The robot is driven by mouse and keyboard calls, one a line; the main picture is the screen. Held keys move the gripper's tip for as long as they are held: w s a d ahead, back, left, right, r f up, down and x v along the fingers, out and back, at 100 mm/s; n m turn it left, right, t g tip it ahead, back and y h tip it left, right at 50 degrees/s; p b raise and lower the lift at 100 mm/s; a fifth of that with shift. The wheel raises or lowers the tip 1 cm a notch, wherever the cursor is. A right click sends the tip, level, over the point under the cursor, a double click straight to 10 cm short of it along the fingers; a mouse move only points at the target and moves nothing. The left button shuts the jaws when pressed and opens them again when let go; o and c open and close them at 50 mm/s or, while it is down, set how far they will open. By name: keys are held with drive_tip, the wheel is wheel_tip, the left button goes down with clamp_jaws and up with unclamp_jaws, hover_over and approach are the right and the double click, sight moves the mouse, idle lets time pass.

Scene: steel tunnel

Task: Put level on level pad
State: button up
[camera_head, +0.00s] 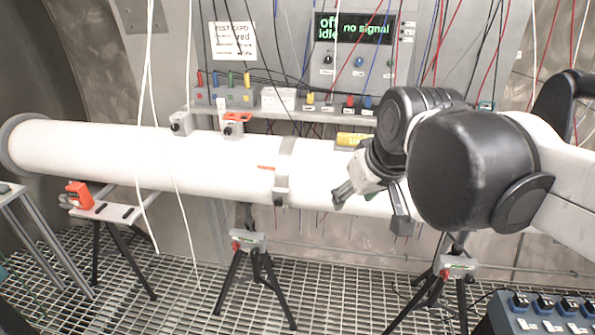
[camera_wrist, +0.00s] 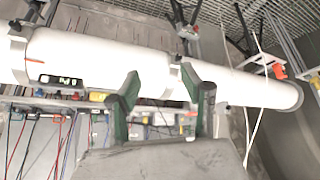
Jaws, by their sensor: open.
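A yellow block (camera_head: 355,139), which looks like the level, sits at the upper back side of the white pipe (camera_head: 100,150), partly hidden by my arm. A small device with a lit display (camera_wrist: 58,81) shows at the pipe's edge in the wrist view and seems to be the same thing. My gripper (camera_head: 370,208) is open and empty in front of the pipe, right of its grey clamp band (camera_head: 284,165). In the wrist view its fingers (camera_wrist: 160,78) are spread before the pipe, apart from the device. I cannot tell which surface is the level pad.
A red-orange device (camera_head: 78,195) sits on a tripod plate (camera_head: 108,211) at left. Tripods (camera_head: 250,242) stand under the pipe on the grating. Hanging cables (camera_head: 150,90) cross the scene; a panel (camera_head: 355,45) is behind.

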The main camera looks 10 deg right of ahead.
drive_tip(key=s+a+f+m+t, duration=0.1)
drive_tip(key=s+f, duration=0.5)
drive_tip(key=shift+s+f, duration=0.35)
drive_tip(key=shift+s, duration=0.05)
drive_tip(key=shift+a, duration=0.1)
wheel_tip(320, 180, down, 12)
drive_tip(key=b, duration=1.1)
drive_tip(key=shift+r+b, duration=0.15)
drive_tip(key=shift+b, duration=0.25)
drive_tip(key=shift+c, duration=0.3)
